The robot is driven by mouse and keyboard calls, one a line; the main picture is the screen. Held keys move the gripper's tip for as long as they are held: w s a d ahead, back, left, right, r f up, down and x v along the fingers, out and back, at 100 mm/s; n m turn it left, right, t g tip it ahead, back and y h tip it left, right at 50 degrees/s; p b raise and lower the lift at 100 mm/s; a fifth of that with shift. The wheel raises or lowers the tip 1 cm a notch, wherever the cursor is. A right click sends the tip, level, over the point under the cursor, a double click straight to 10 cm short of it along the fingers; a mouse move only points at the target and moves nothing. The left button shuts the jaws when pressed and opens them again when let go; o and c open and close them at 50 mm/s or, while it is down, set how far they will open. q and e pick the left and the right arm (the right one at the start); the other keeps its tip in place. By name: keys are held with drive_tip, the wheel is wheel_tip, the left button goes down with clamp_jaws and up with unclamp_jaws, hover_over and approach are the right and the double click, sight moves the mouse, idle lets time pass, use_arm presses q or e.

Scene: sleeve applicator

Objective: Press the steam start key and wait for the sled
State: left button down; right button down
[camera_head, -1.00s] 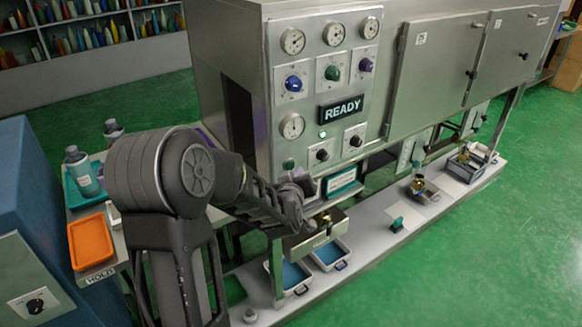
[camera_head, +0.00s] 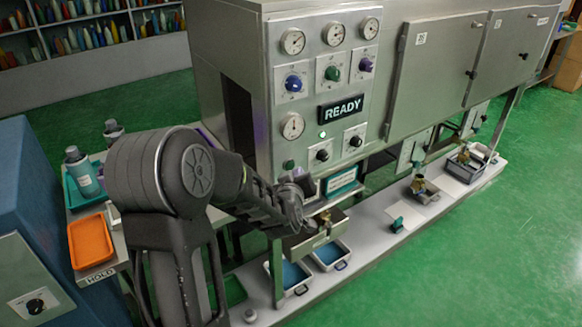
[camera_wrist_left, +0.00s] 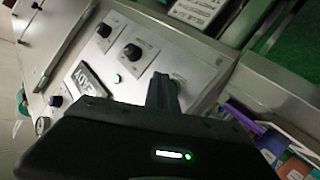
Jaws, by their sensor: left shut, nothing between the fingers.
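The steel machine's control panel (camera_head: 338,85) carries gauges, knobs and a sign (camera_head: 342,107) reading READY. A small light (camera_head: 322,133) below the sign glows green; it also shows in the left wrist view (camera_wrist_left: 115,78). A round green button (camera_head: 289,164), which looks like the start key, is at the panel's lower left. My left gripper (camera_wrist_left: 163,92) is shut and empty, its fingertips close against the panel near this button. They cover that spot in the wrist view, so I cannot tell whether they touch it. A metal carriage with a brass-coloured part (camera_head: 325,222), possibly the sled, is below the panel.
Two black knobs (camera_head: 321,154) (camera_head: 355,141) are close to the button. Blue-lined trays (camera_head: 342,266) lie under the carriage. A long pale ledge (camera_head: 375,250) runs right along the machine. An orange tray (camera_head: 91,240) and bottles stand on the left table.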

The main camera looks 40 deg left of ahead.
use_arm(q)
drive_tip(key=shift+a, duration=0.1)
idle(0.3)
drive_tip(key=shift+w+a+b, duration=0.15)
drive_tip(key=shift+a+b, duration=0.15)
drive_tip(key=shift+b, duration=0.05)
